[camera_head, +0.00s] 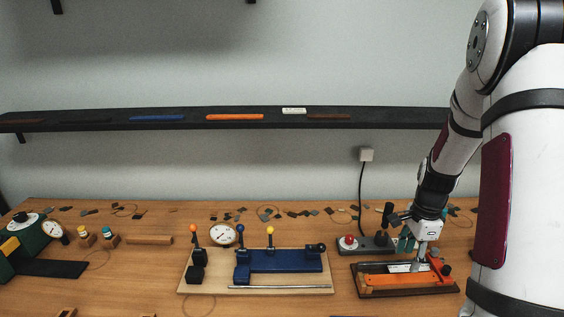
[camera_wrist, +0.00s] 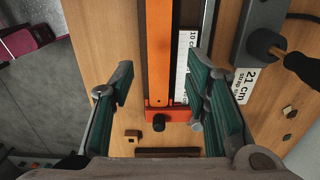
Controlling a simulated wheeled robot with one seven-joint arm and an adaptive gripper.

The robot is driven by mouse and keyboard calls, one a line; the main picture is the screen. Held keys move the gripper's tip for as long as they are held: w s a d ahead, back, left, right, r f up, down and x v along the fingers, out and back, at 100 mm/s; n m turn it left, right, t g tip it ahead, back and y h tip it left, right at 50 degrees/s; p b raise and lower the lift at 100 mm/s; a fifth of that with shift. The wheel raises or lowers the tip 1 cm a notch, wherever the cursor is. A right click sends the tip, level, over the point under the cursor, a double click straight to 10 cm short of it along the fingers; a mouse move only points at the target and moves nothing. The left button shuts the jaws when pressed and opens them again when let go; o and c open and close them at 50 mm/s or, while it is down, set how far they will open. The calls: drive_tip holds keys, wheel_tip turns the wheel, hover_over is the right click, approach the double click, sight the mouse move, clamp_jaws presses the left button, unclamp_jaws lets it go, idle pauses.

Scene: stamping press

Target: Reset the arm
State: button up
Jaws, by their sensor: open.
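My arm comes in from the right in the head view. My gripper (camera_head: 416,250) is above the orange-and-dark device (camera_head: 395,281) at the right of the bench. In the wrist view, the two green-padded fingers of my gripper (camera_wrist: 165,97) stand wide apart, with nothing held between them. The orange bar of the device (camera_wrist: 159,50) lies below and between the fingers, with a black knob near its end. A white label reading "10 cm" (camera_wrist: 187,45) lies beside it. The gap between fingers and device cannot be told exactly.
A dark block with a red button (camera_head: 348,242) stands behind the orange device. A blue fixture on a wooden board (camera_head: 205,284) lies at centre, with a gauge (camera_head: 222,234) behind it. A dark wall shelf (camera_head: 80,122) runs above. The bench (camera_head: 110,285) is fairly clear at front left.

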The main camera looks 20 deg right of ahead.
drive_tip(key=s+a+r+n+t, duration=0.25)
drive_tip(key=a+r+n, duration=0.75)
drive_tip(key=a+r, duration=0.75)
drive_tip(key=s+a+r+n+t, duration=0.3)
drive_tip(key=s+a+r+n, duration=0.5)
drive_tip(key=s, duration=0.4)
drive_tip(key=shift+s+a+r+n, duration=0.3)
drive_tip(key=shift+a+n, duration=0.4)
drive_tip(key=shift+n, duration=0.7)
